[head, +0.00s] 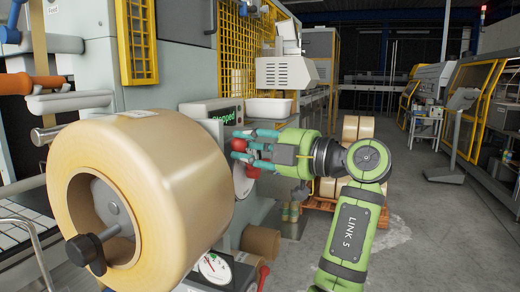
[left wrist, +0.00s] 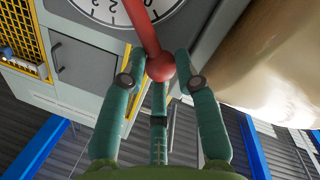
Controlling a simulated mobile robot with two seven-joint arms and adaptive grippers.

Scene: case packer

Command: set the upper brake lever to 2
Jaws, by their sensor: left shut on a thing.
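The upper brake lever is red with a round ball knob (left wrist: 161,67), in front of a white numbered dial (left wrist: 103,9) in the left wrist view. My left gripper (left wrist: 160,78) has its teal fingers closed around the knob. In the head view the red knob (head: 238,145) shows between the fingertips of my left gripper (head: 246,147), behind the large tape roll. The upper dial (head: 242,183) is mostly hidden there. The mark at which the lever stands cannot be read. A lower dial (head: 213,267) with a red lever (head: 263,275) sits below. My right gripper is not in view.
A large tan tape roll (head: 185,185) on a spindle stands close to the left of my gripper. A screen reading "Stopped" (head: 222,116) sits just behind. Stacked rolls (head: 358,130) stand on a pallet beyond. The aisle floor (head: 430,220) at right is clear.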

